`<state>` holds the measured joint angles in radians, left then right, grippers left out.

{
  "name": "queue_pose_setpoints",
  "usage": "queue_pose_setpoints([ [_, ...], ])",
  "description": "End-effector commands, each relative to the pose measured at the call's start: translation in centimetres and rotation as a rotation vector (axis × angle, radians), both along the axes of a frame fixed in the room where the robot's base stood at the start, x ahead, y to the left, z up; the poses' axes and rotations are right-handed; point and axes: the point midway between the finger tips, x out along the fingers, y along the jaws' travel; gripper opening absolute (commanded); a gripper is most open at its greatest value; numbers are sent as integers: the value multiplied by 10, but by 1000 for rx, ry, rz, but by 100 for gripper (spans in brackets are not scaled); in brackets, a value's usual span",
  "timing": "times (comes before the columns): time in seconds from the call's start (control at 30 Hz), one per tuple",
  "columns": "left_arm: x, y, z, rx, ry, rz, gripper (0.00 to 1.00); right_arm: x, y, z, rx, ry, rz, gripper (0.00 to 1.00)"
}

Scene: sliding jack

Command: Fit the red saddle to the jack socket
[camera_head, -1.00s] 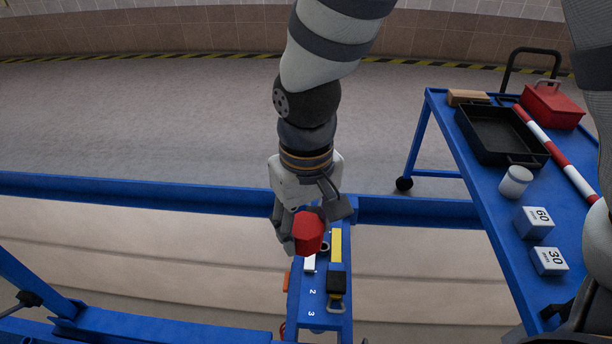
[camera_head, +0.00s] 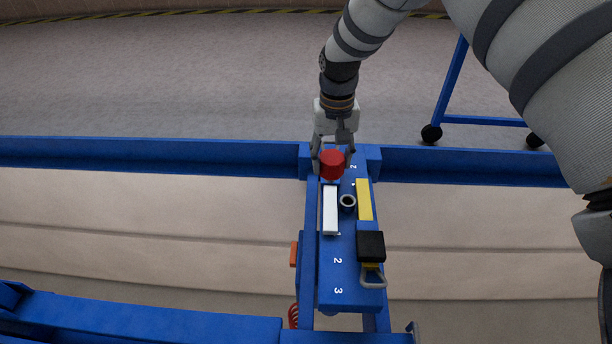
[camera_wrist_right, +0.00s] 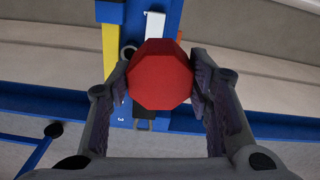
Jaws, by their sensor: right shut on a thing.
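The red saddle (camera_head: 332,165) is a red block with an eight-sided face, held between the fingers of my right gripper (camera_head: 333,152). In the right wrist view the saddle (camera_wrist_right: 161,76) sits between both finger pads of the gripper (camera_wrist_right: 163,84). The jack is a blue beam (camera_head: 340,265) with white numbers. Its socket looks like the dark ring with a pale rim (camera_head: 347,203) on top, between a white bar and a yellow bar. The saddle appears beyond the socket and slightly left of it. In the wrist view the saddle partly covers a dark ring (camera_wrist_right: 128,51). My left gripper is out of view.
A white bar (camera_head: 330,210) and a yellow bar (camera_head: 364,199) flank the socket. A black block (camera_head: 370,245) with a metal loop is on the nearer right side. Blue rails (camera_head: 150,152) cross behind the jack. My own arm fills the upper right.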

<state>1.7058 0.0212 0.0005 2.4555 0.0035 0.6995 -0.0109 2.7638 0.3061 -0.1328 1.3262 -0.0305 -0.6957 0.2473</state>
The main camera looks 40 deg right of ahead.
Motion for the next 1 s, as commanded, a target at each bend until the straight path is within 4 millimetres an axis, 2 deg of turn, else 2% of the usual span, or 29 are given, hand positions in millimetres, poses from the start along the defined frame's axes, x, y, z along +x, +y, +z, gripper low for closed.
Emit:
queue_pose_setpoints([
  [0.03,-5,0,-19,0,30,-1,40,4,-17,-33,0,11,-28,17],
  [0.1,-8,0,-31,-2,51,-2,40,8,-38,-53,-1,10,-63,17],
  [0.2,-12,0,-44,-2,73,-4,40,12,-64,-73,-1,6,-102,17],
  [0.3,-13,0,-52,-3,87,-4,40,14,-81,-84,0,4,-128,17],
  [0.47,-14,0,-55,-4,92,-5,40,15,-93,-88,0,-1,-144,17],
  [0.87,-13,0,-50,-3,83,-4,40,13,-92,-85,-1,-2,-144,17],
  [1.0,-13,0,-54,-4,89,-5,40,13,-91,-97,-1,0,-144,17],
])
